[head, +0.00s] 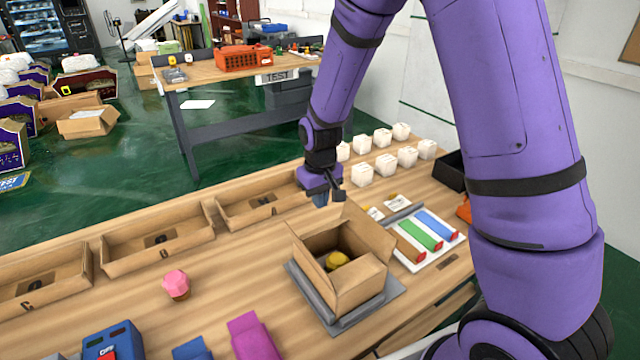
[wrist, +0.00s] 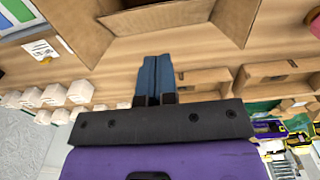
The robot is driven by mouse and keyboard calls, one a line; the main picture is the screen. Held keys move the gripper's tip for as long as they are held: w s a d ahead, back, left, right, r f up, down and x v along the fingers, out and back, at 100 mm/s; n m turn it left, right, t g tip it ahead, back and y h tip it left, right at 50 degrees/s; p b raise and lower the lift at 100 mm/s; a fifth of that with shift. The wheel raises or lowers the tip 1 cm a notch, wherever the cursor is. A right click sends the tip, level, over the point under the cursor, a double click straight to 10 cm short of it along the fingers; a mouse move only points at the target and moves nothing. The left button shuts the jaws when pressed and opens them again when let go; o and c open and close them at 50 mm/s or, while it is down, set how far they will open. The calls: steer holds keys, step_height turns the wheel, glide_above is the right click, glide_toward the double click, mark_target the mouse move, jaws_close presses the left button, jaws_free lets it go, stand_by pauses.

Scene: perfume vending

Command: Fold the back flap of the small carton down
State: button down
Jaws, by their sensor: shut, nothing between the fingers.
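The small carton (head: 358,289) stands open on a grey plate (head: 391,301), with a yellow object (head: 337,261) inside. A tall flap (head: 368,230) stands up at its back right, and another flap sticks out at its left. My gripper (head: 320,199) is behind the carton, above the table, shut and empty. Flaps spread out left (wrist: 72,25) and right (wrist: 237,18) there. I cannot tell clearly how the back flap is angled.
Several white boxes (head: 385,164) stand behind on the table. A tray (head: 441,248) of coloured boxes is right of the carton. Open cardboard bins (head: 157,240) line the left rear edge.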

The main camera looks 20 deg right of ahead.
mark_target(324, 229)
steer(key=f, duration=0.1)
steer(key=s+f, duration=0.1)
steer(key=f, duration=0.2)
steer(key=shift+s+d+f, duration=0.2)
steer(key=shift+s+f, duration=0.4)
steer(key=shift+f, duration=0.1)
